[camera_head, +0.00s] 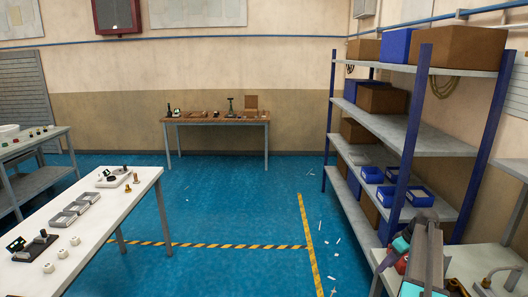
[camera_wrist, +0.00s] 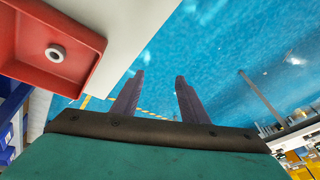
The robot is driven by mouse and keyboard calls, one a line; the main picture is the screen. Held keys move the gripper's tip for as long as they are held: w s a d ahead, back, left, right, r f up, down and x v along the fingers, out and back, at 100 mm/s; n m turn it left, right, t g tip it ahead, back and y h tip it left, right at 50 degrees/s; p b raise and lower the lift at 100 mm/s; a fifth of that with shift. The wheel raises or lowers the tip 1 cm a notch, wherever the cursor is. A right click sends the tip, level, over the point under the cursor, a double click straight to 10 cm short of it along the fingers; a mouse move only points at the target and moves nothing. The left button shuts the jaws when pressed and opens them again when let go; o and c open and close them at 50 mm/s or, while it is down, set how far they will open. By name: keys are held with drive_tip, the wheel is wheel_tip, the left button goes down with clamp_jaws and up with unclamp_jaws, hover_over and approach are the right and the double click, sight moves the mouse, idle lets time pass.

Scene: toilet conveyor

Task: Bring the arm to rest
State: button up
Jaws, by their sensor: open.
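My gripper (camera_wrist: 158,76) shows in the wrist view, with its two dark fingers parallel and spread apart. Nothing is between the fingers; the blue floor (camera_wrist: 225,65) shows beyond them. In the camera_head view, grey and teal parts stand at the lower right, partly cut off by the frame edge; I cannot make out the fingertips there.
In the camera_head view, a white table (camera_head: 105,215) stands left, a shelf rack (camera_head: 425,135) right, and a wooden table (camera_head: 215,120) at the back.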

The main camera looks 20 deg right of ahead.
drive_tip(key=w+a+f+n+g+y+b, duration=0.1)
drive_tip(key=w+a+f, duration=0.1)
drive_tip(key=a+f, duration=0.7)
drive_tip(key=w+a+f+n+g+y+b, duration=0.1)
drive_tip(key=w+a+f+g, duration=0.1)
drive_tip(key=a+f, duration=0.75)
drive_tip(key=s+a+f+n+g+b, duration=0.1)
drive_tip(key=s+a+f, duration=0.3)
drive_tip(key=a, duration=0.5)
drive_tip(key=s+a+f+n+g+b, duration=0.1)
drive_tip(key=a+f+b, duration=0.1)
drive_tip(key=a+f, duration=0.55)
drive_tip(key=s+a+f+g+h+b, duration=0.1)
drive_tip(key=s+a+f+g, duration=0.1)
drive_tip(key=s+a+f, duration=0.45)
drive_tip(key=s+a+f+g+h+b, duration=0.1)
drive_tip(key=s+a+f, duration=0.2)
drive_tip(key=s+a, duration=0.5)
drive_tip(key=s+a+f+m+h, duration=0.1)
drive_tip(key=s+f+m, duration=0.1)
drive_tip(key=s, duration=0.5)
drive_tip(key=s+a+f+m+g+h+b, duration=0.1)
drive_tip(key=s+a+f+m, duration=0.1)
drive_tip(key=s, duration=0.5)
drive_tip(key=shift+s+f+m, duration=0.2)
drive_tip(key=shift+f+m, duration=0.25)
drive_tip(key=shift+m, duration=0.75)
